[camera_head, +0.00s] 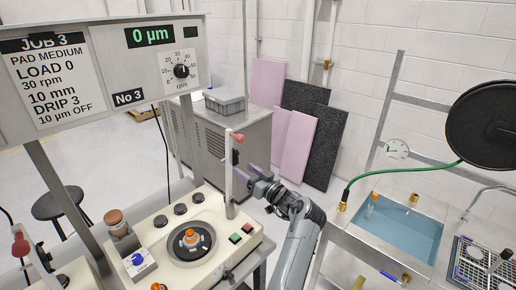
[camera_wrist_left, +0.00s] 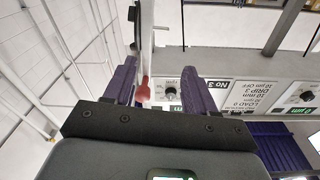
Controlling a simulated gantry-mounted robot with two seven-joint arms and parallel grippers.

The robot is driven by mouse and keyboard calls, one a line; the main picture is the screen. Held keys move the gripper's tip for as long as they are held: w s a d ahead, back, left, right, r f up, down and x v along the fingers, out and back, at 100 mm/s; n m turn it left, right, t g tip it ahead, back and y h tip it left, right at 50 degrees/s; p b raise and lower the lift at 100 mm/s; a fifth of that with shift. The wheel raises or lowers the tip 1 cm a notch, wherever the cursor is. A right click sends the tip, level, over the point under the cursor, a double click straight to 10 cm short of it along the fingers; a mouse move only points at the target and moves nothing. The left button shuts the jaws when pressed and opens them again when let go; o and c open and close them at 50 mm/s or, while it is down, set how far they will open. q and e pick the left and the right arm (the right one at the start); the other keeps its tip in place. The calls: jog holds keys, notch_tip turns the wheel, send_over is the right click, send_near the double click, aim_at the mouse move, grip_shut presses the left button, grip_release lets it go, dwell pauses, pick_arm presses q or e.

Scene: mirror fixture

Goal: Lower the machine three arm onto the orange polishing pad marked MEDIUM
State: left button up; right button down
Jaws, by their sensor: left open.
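The machine three arm (camera_head: 229,175) is a pale bar standing upright at the back right of the cream machine, with a red knob (camera_head: 239,138) near its top. My left gripper (camera_head: 239,170) is open, its purple fingers just right of the bar and below the knob. In the left wrist view, the bar (camera_wrist_left: 146,45) and red knob (camera_wrist_left: 145,90) appear between the spread fingers; contact cannot be told. A dark round plate (camera_head: 207,241) on the machine carries a small orange and white piece (camera_head: 191,238). I cannot read MEDIUM on any pad. My right gripper is not in view.
The No 3 panel (camera_head: 160,65) reads 0 µm and PAD MEDIUM. A water basin (camera_head: 400,230) lies farther right.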

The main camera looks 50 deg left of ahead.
aim_at(236, 137)
pick_arm(q)
jog(key=w+d+r+n+h+b, duration=0.1)
jog(key=w+r+n+b, duration=0.2)
jog(key=r, duration=0.6)
jog(key=a, duration=0.3)
jog(key=a+p, duration=0.1)
jog(key=a, duration=0.2)
jog(key=s+a, duration=0.1)
jog(key=a, duration=0.3)
jog(key=shift+a+p, duration=0.1)
jog(key=shift+p, duration=0.3)
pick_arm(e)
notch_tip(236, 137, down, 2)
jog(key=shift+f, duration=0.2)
pick_arm(q)
jog(key=shift+f, duration=0.1)
